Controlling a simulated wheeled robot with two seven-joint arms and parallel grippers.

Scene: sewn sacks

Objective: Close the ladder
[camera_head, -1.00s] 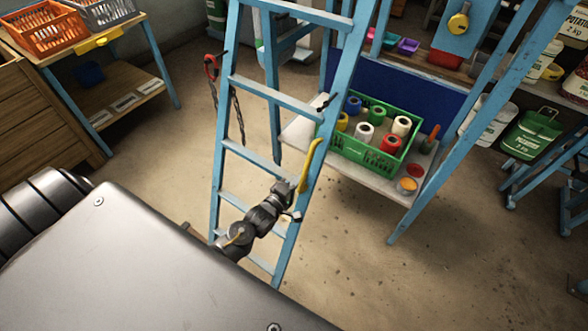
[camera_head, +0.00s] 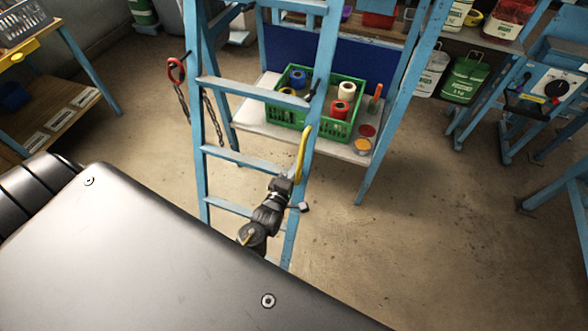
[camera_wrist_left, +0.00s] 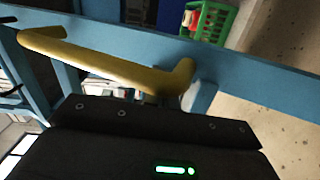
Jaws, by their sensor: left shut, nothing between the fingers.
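The blue stepladder (camera_head: 208,181) stands upright in the middle of the head view, with its front rails and treads facing me. A blue rear leg (camera_head: 222,120) shows behind it. A yellow handle (camera_head: 302,153) is fixed to its right front rail. The handle crosses the left wrist view (camera_wrist_left: 105,66) close in front of the gripper. My left gripper (camera_head: 284,186) is shut and empty at the lower end of the handle. Its fingertips are mostly hidden, and I cannot tell whether they touch it. A chain with a red hook (camera_head: 176,70) hangs by the left rail. My right gripper is out of view.
Behind the ladder, a green crate (camera_head: 331,127) of several spools stands on a pale shelf (camera_head: 253,119) beside small paint pots. A wooden workbench (camera_head: 60,104) is at the left. Blue stands and green containers are at the right. Open floor (camera_head: 430,240) lies at the lower right.

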